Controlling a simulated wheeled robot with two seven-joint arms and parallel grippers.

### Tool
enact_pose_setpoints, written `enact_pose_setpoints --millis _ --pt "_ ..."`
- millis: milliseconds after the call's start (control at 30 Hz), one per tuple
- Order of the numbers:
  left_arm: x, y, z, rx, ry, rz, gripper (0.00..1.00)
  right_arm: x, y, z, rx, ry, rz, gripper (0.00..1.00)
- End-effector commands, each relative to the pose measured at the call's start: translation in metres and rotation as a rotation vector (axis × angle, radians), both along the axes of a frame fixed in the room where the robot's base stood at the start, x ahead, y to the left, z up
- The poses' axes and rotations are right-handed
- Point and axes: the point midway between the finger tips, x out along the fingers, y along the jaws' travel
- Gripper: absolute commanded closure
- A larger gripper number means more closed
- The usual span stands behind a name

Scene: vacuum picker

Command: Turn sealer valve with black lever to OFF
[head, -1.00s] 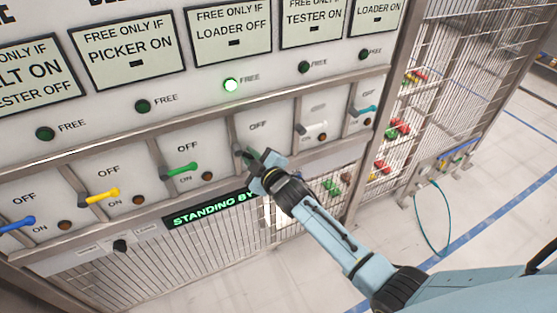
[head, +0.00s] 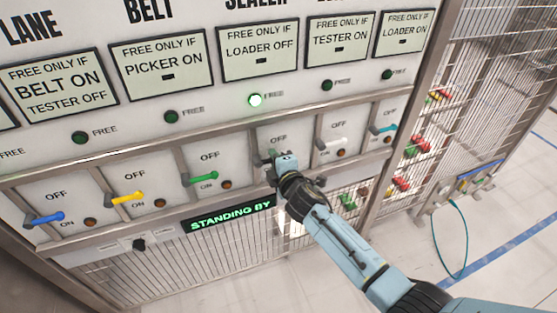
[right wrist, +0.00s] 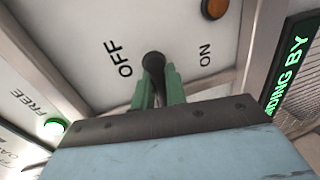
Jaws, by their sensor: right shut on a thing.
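The sealer valve's black lever (right wrist: 153,62) shows in the right wrist view as a dark round hub with a short dark shaft, on a light panel between the words OFF and ON. My right gripper (right wrist: 157,84) is shut on the lever, its green fingers on either side of the shaft. In the head view my right gripper (head: 273,158) covers most of the lever, just below the OFF label of its bay. The lever's exact angle is hard to tell. The green lamp (head: 255,100) above this bay is lit. My left gripper is not in view.
A green lever (head: 200,179) is in the bay to the left and a white lever (head: 331,145) in the bay to the right. Metal frame bars separate the bays. Below, a display (head: 231,215) reads STANDING BY. Open floor lies at the right.

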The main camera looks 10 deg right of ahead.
Motion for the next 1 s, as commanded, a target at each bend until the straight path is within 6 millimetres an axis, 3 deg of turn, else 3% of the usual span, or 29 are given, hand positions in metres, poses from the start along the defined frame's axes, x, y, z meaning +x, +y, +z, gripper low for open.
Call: enact_pose_setpoints --millis 633,667,767,1000 --pt "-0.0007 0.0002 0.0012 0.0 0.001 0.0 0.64 0.0007 0.0019 0.003 -0.048 -0.011 0.004 1.0" --pt "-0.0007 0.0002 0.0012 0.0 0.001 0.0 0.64 0.0007 0.0019 0.003 -0.048 -0.011 0.004 0.83" --pt "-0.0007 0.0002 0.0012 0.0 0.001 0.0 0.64 0.0007 0.0019 0.0029 -0.047 -0.01 0.003 0.7" --pt "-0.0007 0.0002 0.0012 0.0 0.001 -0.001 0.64 0.0003 0.0019 0.0024 -0.045 -0.008 0.003 0.69"
